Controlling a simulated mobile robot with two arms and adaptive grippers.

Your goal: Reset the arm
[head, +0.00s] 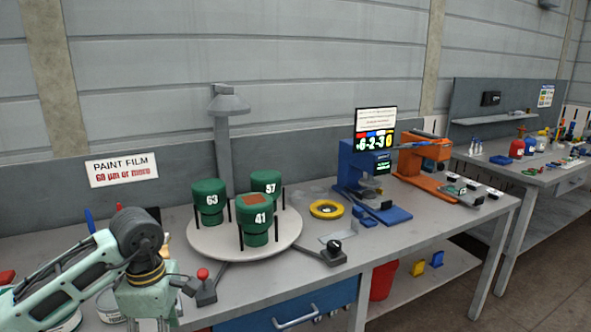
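My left arm comes in from the left over the front left of the bench. Its wrist end and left gripper (150,312) point down at the bottom edge. The fingertips are cut off or hidden, so I cannot tell whether it is open or shut. My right arm and gripper are not in view.
A red-knobbed lever (204,284) stands just right of my wrist. A yellow ring (326,209), a blue device (356,172) and an orange device (418,160) stand farther right on the bench. A lamp post (223,145) rises behind the turntable. A second bench (545,173) is at far right.

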